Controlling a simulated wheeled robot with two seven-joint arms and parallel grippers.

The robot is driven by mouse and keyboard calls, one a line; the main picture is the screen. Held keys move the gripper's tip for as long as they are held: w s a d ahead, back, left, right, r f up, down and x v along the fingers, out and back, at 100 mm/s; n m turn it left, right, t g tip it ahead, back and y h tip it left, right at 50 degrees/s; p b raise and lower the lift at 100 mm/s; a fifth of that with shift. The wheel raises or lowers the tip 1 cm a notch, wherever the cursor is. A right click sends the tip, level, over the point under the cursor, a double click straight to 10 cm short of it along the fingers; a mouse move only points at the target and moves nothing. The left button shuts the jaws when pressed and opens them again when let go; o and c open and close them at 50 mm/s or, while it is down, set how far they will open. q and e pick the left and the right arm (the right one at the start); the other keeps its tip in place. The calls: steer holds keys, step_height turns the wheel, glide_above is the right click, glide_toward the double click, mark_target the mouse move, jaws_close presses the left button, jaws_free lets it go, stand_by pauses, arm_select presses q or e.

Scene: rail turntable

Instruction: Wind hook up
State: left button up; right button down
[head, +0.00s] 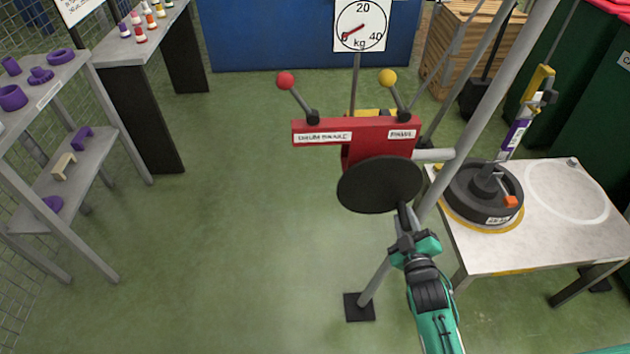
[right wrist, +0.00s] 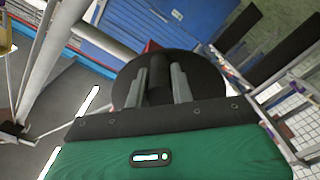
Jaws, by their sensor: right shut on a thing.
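A red winch (head: 375,132) with a black round disc (head: 380,186) stands in the middle of the head view. Its labels seem to read drum brake and pinion. A black crank handle sticks out from the disc toward me. My right gripper (head: 405,228) is shut on the crank handle (right wrist: 159,78), with a finger on each side in the right wrist view. A yellow hook block (head: 541,80) hangs at the right, above a black round weight (head: 484,195) on a white table. My left gripper is out of view.
A kg dial (head: 361,24) stands behind the winch, its red needle near 0. Grey poles (head: 478,105) rise beside the winch. The white table (head: 550,240) is at right. Shelves (head: 75,150) with purple parts stand at left. The green floor between is clear.

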steer(key=shift+s+a+f, duration=0.1)
steer(key=shift+f, duration=0.15)
steer(key=shift+a+f+m+p, duration=0.15)
steer(key=shift+a+f+m, duration=0.35)
steer(key=shift+m, duration=0.4)
steer(key=shift+a+f+m+p, duration=0.15)
steer(key=shift+a+f+m, duration=0.15)
steer(key=shift+a+m, duration=0.45)
steer(key=shift+d, duration=0.15)
steer(key=c, duration=1)
jaws_free()
steer(key=shift+r, duration=0.1)
steer(key=shift+r, duration=0.1)
steer(key=s+p, duration=0.3)
steer(key=s, duration=0.5)
